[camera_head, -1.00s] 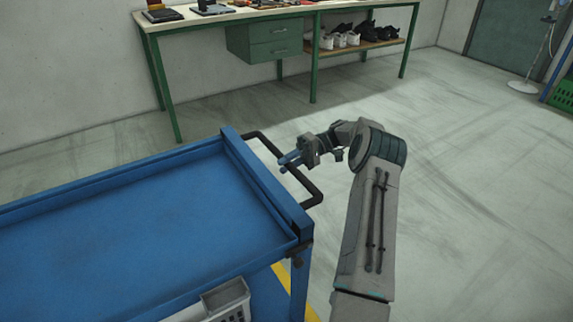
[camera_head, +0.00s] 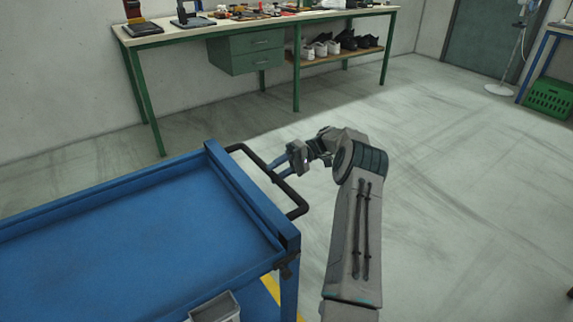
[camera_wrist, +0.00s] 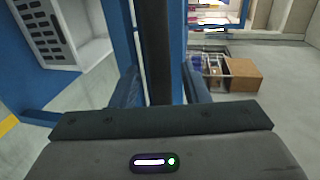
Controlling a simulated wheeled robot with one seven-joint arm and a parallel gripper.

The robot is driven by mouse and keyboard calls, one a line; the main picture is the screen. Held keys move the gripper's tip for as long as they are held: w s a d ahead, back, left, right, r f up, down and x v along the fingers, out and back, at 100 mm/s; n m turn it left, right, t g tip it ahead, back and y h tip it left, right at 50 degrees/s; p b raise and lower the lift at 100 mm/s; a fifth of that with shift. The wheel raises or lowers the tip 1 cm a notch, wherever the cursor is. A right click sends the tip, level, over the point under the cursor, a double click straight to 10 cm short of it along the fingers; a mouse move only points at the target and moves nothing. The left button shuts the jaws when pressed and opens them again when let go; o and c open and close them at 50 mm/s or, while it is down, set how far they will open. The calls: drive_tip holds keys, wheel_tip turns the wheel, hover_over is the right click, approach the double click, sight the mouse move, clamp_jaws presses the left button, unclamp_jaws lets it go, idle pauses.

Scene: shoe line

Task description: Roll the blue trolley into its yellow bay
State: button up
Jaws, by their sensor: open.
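The blue trolley (camera_head: 130,235) fills the lower left of the head view, with its black handle (camera_head: 297,204) on its right end. My gripper (camera_head: 281,172) is at the handle with its blue fingers open. In the wrist view, the black handle bar (camera_wrist: 153,45) runs between the two spread fingers (camera_wrist: 160,90), with room on both sides. A yellow floor strip (camera_head: 271,288) shows beside the trolley's near right leg. The rest of any yellow bay marking is hidden or out of view.
A workbench with green legs (camera_head: 296,85) stands along the back wall, with tools and shoes on it. A green crate (camera_head: 549,97) is at far right. A cardboard box (camera_wrist: 232,75) shows in the wrist view. The floor right of my arm is clear.

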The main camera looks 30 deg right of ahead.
drive_tip(key=shift+p+v, duration=1.55)
drive_tip(key=shift+v, duration=1.2)
drive_tip(key=shift+r, duration=0.1)
